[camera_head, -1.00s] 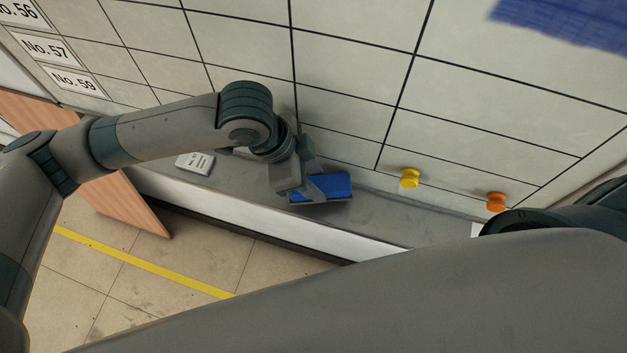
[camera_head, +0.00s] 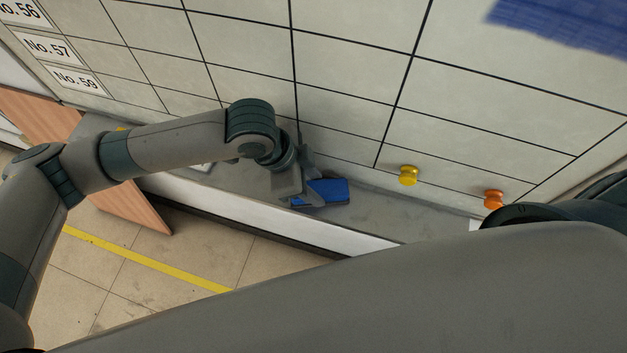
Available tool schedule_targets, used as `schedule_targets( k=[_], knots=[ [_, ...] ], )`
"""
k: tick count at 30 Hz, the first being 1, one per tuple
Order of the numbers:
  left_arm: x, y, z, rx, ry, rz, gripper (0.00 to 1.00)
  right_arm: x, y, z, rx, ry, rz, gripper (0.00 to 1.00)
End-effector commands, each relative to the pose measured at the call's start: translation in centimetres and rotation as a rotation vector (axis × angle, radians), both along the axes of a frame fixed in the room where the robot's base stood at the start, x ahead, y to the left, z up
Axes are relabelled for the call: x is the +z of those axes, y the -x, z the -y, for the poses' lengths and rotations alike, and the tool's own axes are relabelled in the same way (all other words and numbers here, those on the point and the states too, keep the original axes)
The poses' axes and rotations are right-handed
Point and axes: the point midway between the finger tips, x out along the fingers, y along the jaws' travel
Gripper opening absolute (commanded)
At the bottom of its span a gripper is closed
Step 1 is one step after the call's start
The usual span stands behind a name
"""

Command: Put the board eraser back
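The blue board eraser (camera_head: 332,190) is at the grey ledge (camera_head: 375,216) below the gridded whiteboard (camera_head: 345,65). It lies flat, with its dark underside at or very close to the ledge; I cannot tell whether it touches. My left gripper (camera_head: 314,186) reaches it from the left, with its fingers on either side, and looks shut on it. The fingers hide part of the eraser's left end. My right gripper is out of view; only parts of my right arm show at the lower right.
A yellow magnet (camera_head: 408,175) and an orange magnet (camera_head: 493,199) sit on the board to the right of the eraser. Number labels (camera_head: 76,80) are at the upper left. A wooden panel (camera_head: 132,206) stands at the left. The ledge right of the eraser is clear.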

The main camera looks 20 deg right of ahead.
Motion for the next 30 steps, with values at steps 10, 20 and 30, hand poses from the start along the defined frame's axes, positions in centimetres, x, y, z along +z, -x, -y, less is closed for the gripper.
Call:
schedule_targets(
  k=[10,20,30],
  knots=[
    [0.1,0.0,0.0,-0.001,0.000,0.000,0.56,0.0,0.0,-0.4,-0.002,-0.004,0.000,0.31],
    [1.7,-0.1,-0.3,-0.001,0.001,0.003,0.56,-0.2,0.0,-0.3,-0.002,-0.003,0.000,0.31],
    [7.0,-0.6,-2.5,0.000,0.001,0.004,0.56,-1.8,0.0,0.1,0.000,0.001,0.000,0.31]
  ],
)
